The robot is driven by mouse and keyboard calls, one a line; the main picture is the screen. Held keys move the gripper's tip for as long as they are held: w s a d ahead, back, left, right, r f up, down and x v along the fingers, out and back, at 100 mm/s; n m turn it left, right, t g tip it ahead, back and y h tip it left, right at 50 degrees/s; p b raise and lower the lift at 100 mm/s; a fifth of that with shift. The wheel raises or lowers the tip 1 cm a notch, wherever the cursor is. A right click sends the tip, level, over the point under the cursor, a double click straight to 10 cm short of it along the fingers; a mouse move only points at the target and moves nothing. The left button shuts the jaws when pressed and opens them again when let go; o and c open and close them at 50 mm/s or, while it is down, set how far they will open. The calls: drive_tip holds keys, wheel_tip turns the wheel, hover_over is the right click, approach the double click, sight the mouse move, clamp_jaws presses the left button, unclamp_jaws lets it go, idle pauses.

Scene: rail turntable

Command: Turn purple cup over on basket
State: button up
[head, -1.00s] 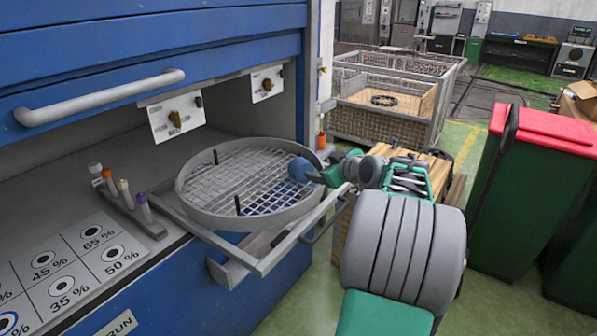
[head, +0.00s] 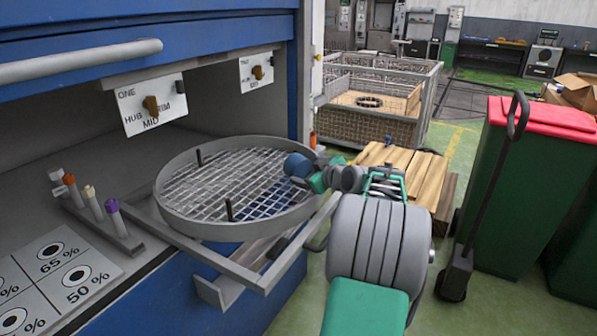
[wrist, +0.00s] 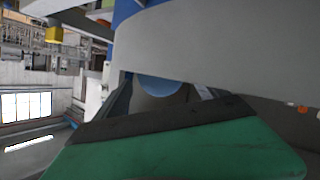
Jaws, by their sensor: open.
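I cannot make out a purple cup for certain in either view; the only clear purple is the cap of a small tube (head: 111,206) in a rack at the left. The round grey basket (head: 190,231), with a wire mesh floor, rests on a frame sticking out from the blue machine. My gripper (head: 308,174) is at the basket's right rim, small and partly hidden by my arm. A rounded blue shape (head: 297,165) shows at its tip; I cannot tell what it is. In the wrist view a broad grey curved wall fills the upper right, close to the jaws. The jaws are open.
The blue machine (head: 150,290) with a control plate (head: 152,104) stands at the left. A rack (head: 122,240) of capped tubes stands on its shelf. Green bins with a red lid (head: 545,118) are at the right. Wood planks (head: 405,165) and a wire cage (head: 365,125) stand behind.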

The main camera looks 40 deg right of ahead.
sight(303, 169)
drive_tip(key=x, duration=0.5)
drive_tip(key=shift+a, duration=0.15)
drive_tip(key=shift+s+r, duration=0.1)
drive_tip(key=c, duration=1.4)
